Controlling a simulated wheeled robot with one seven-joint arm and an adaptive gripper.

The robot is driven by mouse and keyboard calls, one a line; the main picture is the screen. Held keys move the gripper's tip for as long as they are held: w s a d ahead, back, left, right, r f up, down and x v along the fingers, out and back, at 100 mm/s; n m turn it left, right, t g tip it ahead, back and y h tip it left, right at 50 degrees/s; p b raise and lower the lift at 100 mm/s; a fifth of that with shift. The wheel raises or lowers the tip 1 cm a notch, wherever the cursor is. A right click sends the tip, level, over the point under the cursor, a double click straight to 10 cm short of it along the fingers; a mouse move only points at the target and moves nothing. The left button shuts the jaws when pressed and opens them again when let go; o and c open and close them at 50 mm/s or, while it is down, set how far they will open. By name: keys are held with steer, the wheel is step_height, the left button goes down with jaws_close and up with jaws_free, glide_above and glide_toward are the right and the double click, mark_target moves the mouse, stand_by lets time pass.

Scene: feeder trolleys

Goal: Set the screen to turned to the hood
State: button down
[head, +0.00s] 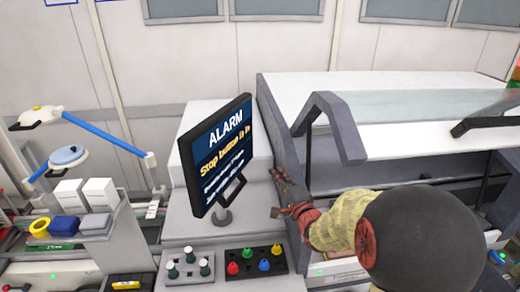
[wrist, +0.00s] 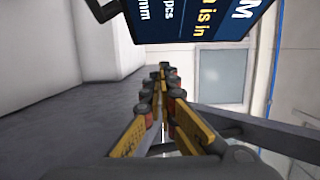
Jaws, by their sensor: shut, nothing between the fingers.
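The screen (head: 222,155) is a black-framed panel on a short grey stand, showing "ALARM" and "Stop button is in". Its face is turned toward the right side of the picture, and a dark handle sits at its lower right edge. The hood (head: 390,105) is the white and grey cover at the right with a glassy top panel. My gripper (head: 277,193) is just right of the screen, apart from it, with its fingers together and empty. In the wrist view the gripper (wrist: 163,75) points ahead, and the screen (wrist: 175,15) hangs at the top of the picture.
A blue-armed lamp (head: 100,135) and white boxes (head: 98,191) stand at the left. A grey hood handle (head: 335,115) rises close to my arm.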

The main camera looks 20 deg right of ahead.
steer(key=w+d, duration=0.1)
steer(key=w, duration=1.5)
steer(key=shift+w+d, duration=0.15)
steer(key=shift+w, duration=0.2)
steer(key=shift+w+a+b, duration=0.35)
steer(key=shift+w+b, duration=0.25)
steer(key=shift+w, duration=0.25)
steer(key=shift+s, duration=0.1)
steer(key=s+a, duration=0.1)
steer(key=s, duration=1)
steer(key=shift+s, duration=0.4)
